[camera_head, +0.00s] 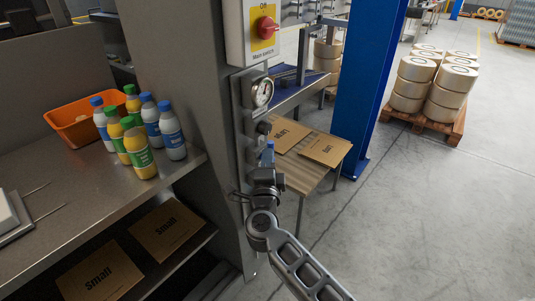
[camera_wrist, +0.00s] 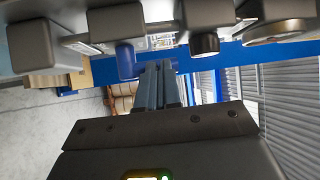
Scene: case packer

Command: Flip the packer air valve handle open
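The blue valve handle (camera_wrist: 126,60) sticks out from a grey valve block (camera_wrist: 117,24) in the wrist view. My gripper (camera_wrist: 159,68) has its blue-grey fingers together with no clear gap, and nothing shows between them. The fingertips are just to the right of the handle in the wrist view, close to it; I cannot tell whether they touch. In the head view my gripper (camera_head: 268,150) is in front of the packer's column, below the pressure gauge (camera_head: 262,92). There the handle is hard to separate from the fingers.
A black knob (camera_wrist: 205,45) sits beside the valve block. A red main switch (camera_head: 266,27) is above the gauge. Bottles (camera_head: 139,155) and an orange bin (camera_head: 75,122) stand on the left bench. A wooden table (camera_head: 300,178) with flat cartons and a blue post (camera_head: 368,80) are behind.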

